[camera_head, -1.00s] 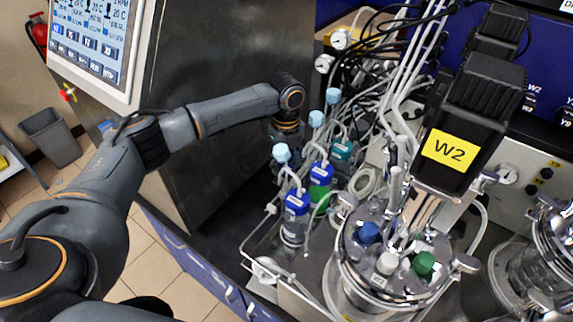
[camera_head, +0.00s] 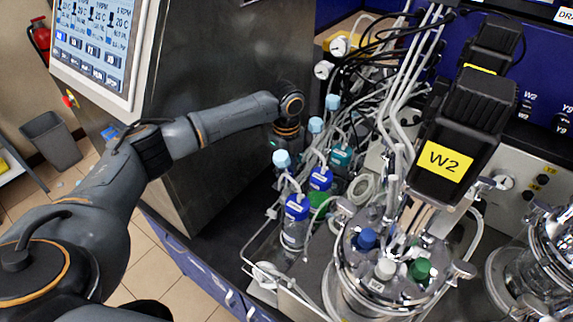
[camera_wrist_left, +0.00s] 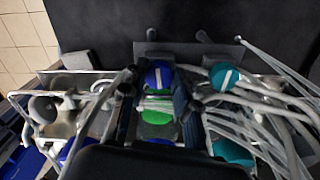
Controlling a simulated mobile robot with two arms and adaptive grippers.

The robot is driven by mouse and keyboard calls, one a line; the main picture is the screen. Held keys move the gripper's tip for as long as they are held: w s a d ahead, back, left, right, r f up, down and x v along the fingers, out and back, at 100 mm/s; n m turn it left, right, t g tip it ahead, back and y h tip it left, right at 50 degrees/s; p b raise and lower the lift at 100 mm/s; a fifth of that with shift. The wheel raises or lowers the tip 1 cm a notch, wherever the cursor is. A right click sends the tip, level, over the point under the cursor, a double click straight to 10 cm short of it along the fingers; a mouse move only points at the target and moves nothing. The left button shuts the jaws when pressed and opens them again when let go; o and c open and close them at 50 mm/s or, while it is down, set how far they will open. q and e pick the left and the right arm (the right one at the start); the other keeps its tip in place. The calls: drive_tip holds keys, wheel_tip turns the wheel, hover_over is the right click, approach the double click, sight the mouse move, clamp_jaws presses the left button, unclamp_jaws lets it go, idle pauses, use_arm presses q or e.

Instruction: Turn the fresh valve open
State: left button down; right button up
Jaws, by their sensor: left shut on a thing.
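My left arm comes in from the left in the head view and ends at the wrist (camera_head: 287,132), beside the steel cabinet and behind the bottles. In the left wrist view my left gripper (camera_wrist_left: 157,92) has one finger on each side of a round blue knob (camera_wrist_left: 157,76) with a white bar, and is shut on it. The white bar stands nearly upright in that view. A teal knob (camera_wrist_left: 224,76) with a slanted white bar sits just to the right, outside the fingers. No label shows which knob is the fresh valve. My right gripper is not in view.
Blue-capped bottles (camera_head: 296,207) stand close by in a metal rack, among pale-blue-topped tubes (camera_head: 282,159) and loose tubing. A glass vessel (camera_head: 385,275) under the black W2 motor (camera_head: 450,150) is to the right. The steel cabinet (camera_head: 220,95) stands close on the left.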

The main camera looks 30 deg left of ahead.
use_arm(q)
drive_tip(key=n+p, duration=0.1)
drive_tip(key=n, duration=0.2)
drive_tip(key=shift+s+n, duration=0.15)
drive_tip(key=shift+n, duration=0.15)
drive_tip(key=n, duration=0.4)
drive_tip(key=shift+s+f+n, duration=0.1)
drive_tip(key=shift+n, duration=0.2)
drive_tip(key=n, duration=0.4)
drive_tip(key=shift+s+d+n, duration=0.1)
drive_tip(key=shift+n, duration=2.1)
drive_tip(key=c, duration=1)
unclamp_jaws()
